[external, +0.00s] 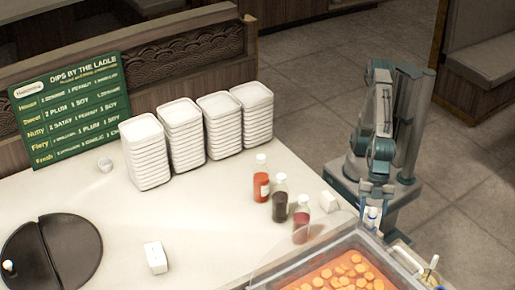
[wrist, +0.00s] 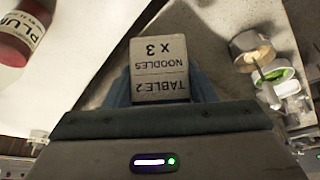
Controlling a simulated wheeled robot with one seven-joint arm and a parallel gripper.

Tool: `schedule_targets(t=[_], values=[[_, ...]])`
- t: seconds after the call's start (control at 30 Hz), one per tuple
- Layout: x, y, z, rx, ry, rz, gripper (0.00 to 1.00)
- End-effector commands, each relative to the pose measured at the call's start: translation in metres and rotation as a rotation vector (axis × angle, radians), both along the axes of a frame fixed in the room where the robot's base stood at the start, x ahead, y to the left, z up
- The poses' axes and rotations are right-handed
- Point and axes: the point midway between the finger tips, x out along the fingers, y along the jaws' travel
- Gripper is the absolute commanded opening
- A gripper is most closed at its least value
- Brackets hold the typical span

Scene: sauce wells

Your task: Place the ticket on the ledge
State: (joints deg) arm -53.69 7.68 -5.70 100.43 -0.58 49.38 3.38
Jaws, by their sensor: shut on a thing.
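The ticket (wrist: 159,62) is a small pale block printed "TABLE 2 NOODLES X 3", upside down in the wrist view. My gripper (wrist: 160,92) is shut on its lower part, with blue-grey fingers at both sides. In the external view my gripper (external: 373,205) is at the right, beyond the counter's right edge or just over it; I cannot tell which. The ticket shows there only as a small pale shape (external: 372,213). I cannot pick out the ledge for certain in either view.
Three sauce bottles (external: 279,198) and a white block (external: 328,201) stand left of my gripper. A clear-walled tray of orange slices (external: 345,272) is in front. Stacked white dishes (external: 185,135), a menu board (external: 70,108) and another white block (external: 155,257) are farther left. Small pots (wrist: 252,47) are at right.

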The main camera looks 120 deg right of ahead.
Motion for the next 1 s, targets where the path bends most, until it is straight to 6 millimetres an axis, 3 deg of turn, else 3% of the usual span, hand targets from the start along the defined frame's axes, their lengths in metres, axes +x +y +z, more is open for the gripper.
schedule_targets(t=[0.2, 0.47, 0.8, 1.0], values=[[0.000, 0.000, -0.033, -0.002, 0.002, 0.001, 0.28], [-0.002, 0.006, -0.042, -0.001, 0.000, 0.002, 0.28], [-0.031, 0.072, -0.086, -0.004, 0.000, 0.006, 0.28], [-0.043, 0.101, -0.104, -0.001, 0.000, 0.002, 0.28]])
